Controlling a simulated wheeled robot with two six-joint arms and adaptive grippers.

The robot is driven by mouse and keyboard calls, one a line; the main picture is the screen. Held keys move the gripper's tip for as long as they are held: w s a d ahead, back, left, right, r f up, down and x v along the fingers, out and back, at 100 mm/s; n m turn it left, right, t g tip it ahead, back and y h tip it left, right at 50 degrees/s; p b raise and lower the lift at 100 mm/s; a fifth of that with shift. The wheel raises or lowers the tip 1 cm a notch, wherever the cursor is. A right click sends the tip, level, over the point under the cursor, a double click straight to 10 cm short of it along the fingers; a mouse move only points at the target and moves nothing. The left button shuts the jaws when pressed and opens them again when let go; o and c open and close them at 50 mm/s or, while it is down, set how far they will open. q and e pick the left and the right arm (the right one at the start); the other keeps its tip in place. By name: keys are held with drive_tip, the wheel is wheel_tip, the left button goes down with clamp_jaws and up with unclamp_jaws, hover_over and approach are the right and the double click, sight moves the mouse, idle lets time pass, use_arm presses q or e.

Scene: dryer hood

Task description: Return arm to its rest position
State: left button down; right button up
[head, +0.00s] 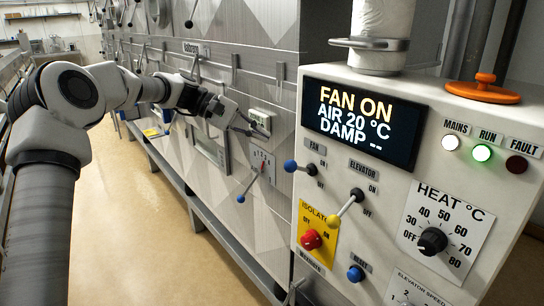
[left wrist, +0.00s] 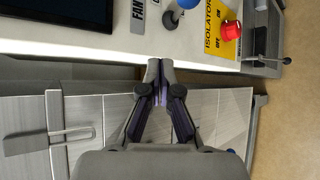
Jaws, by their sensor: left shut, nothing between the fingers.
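My left arm reaches in from the left in the head view. Its gripper (head: 254,128) is out in front of the grey panelled wall, left of the white control panel (head: 390,185). In the left wrist view the fingers (left wrist: 160,68) are closed together at the tips with nothing between them. The tips point at the edge of the white panel, below the fan lever; I cannot tell whether they touch it. The fan lever (head: 300,167) has a blue knob, and the display (head: 362,122) reads FAN ON, AIR 20 °C, DAMP. My right gripper is not in view.
The elevator lever (head: 345,207), red isolator knob (head: 311,240), blue reset button (head: 356,273) and heat dial (head: 432,241) are on the panel. The green run lamp (head: 482,153) is lit. Another blue-knobbed lever (head: 247,187) sticks out from the wall. The tan floor (head: 140,230) is clear.

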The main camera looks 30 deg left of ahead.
use_arm(q)
drive_tip(key=s+d+f+g+y+b, duration=0.1)
drive_tip(key=s+d+f+g, duration=0.25)
drive_tip(key=f, duration=0.75)
drive_tip(key=s+d+f+g+y, duration=0.15)
drive_tip(key=d+f, duration=0.25)
drive_tip(key=f, duration=0.7)
drive_tip(key=s+d+f+g+y+b, duration=0.1)
drive_tip(key=s+d+f+g, duration=0.25)
drive_tip(key=f, duration=0.75)
drive_tip(key=s+f+m+g+y, duration=0.1)
drive_tip(key=s+f+m+y, duration=0.15)
drive_tip(key=s+f, duration=0.65)
drive_tip(key=s+d+f+m+y, duration=0.1)
drive_tip(key=s+f+m+y, duration=0.3)
drive_tip(key=s, duration=0.9)
drive_tip(key=s+f+g+y, duration=0.1)
drive_tip(key=s+f, duration=0.7)
drive_tip(key=s, duration=0.3)
drive_tip(key=w+m+t, duration=0.1)
drive_tip(key=w+t, duration=0.2)
drive_tip(key=w+m+t, duration=0.1)
drive_tip(key=t, duration=0.1)
drive_tip(key=shift+w+d+r+m+t+b, duration=0.2)
drive_tip(key=shift+w+r+m+t+b, duration=0.1)
drive_tip(key=shift+m+b, duration=0.1)
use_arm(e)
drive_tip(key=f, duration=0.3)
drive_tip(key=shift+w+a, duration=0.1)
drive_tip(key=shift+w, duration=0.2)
